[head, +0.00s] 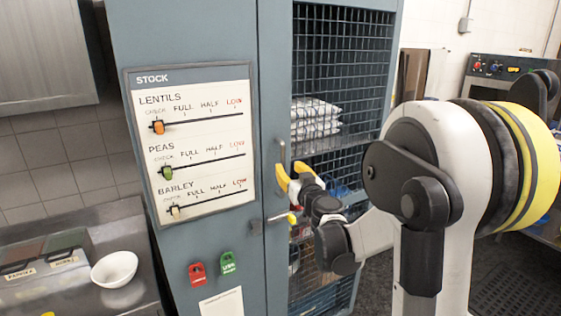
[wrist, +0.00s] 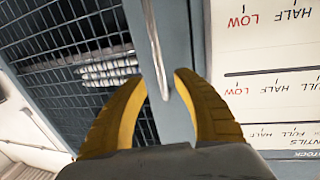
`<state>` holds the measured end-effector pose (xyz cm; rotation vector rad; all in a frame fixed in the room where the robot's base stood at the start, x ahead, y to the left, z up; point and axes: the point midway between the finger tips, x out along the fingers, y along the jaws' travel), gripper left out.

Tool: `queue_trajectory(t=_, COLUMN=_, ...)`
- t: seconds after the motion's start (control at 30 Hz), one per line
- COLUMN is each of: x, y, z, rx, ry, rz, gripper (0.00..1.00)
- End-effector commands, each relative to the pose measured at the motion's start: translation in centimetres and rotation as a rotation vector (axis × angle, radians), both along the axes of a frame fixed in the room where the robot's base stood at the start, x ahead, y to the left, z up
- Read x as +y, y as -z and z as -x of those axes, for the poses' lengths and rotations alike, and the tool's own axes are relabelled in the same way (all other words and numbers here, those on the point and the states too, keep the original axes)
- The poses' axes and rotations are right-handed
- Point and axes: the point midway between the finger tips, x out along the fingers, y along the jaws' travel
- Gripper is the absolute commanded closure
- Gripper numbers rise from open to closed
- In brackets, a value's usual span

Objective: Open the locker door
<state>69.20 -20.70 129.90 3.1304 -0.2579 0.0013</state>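The locker (head: 190,35) is a tall blue-grey cabinet in the head view. Its wire-mesh door (head: 343,45) is on the right and looks shut. A slim vertical metal handle (head: 282,152) is on the door's left edge; it also shows in the wrist view (wrist: 154,45). My gripper (head: 290,171) has yellow fingers and is at the handle's lower part. In the wrist view my gripper (wrist: 160,78) is open, with the handle's end between the fingertips and a gap on each side. Contact with the handle cannot be told.
The stock board (head: 195,75) is left of the door, with red (head: 197,274) and green (head: 228,263) tags below. A white bowl (head: 114,269) is on the left counter. White bags (head: 314,118) are behind the mesh.

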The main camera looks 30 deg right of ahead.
Motion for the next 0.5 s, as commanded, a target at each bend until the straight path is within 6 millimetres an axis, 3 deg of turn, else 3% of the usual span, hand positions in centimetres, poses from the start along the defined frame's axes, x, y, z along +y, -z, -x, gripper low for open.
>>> queue_trajectory(t=0.2, x=-0.5, y=0.0, z=-4.0, rx=0.0, ry=-0.003, rz=0.0, gripper=0.64)
queue_trajectory(t=0.5, x=-0.9, y=0.0, z=-5.9, rx=0.0, ry=-0.001, rz=0.0, gripper=0.64)
